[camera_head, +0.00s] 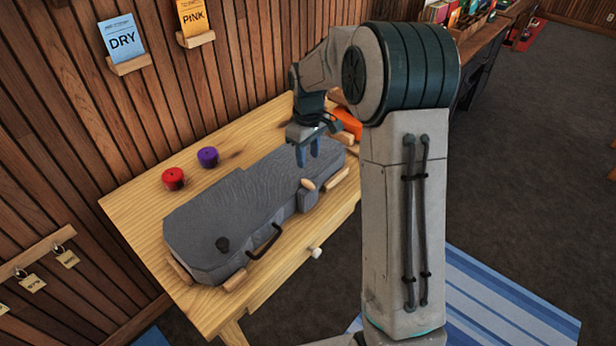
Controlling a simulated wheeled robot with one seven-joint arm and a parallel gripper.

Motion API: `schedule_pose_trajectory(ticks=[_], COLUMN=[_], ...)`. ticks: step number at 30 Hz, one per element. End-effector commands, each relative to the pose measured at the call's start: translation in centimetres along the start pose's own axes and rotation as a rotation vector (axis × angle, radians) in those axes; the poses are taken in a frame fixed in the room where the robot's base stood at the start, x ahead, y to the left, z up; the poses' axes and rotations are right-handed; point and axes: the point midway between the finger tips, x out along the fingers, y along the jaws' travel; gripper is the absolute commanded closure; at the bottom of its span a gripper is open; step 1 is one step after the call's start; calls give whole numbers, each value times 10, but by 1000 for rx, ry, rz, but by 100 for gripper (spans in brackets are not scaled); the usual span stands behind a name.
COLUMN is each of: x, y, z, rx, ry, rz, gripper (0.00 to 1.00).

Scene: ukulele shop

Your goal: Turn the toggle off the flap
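A grey instrument case (235,215) lies on the wooden table. A small light-wood piece that looks like the toggle (308,185) sits on the case near its narrow far end, above a small raised grey part that may be the flap (306,201). My gripper (307,158) points down above the narrow end, just beyond the toggle and apart from it. Its two blue fingers show a gap and hold nothing visible. The exact height over the case is hard to tell.
Wooden blocks (337,179) sit along the case's edges. An orange object (347,122) lies past my gripper. A plank wall borders the table (135,205).

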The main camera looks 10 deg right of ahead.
Motion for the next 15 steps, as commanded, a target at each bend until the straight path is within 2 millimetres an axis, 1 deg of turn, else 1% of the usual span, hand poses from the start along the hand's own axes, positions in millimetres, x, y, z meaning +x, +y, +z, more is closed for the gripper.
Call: schedule_pose_trajectory(ticks=[1, 3, 9, 12, 15], x=[11, 26, 64, 78, 86], y=[-1, -1, -1, -1, -1], z=[1, 1, 1, 0, 0], rx=[-1, -1, 0, 0, 1], ry=[-5, -4, -3, -2, -1], rz=[-3, -3, -3, -2, -1], gripper=[62, 62, 62, 62, 62])
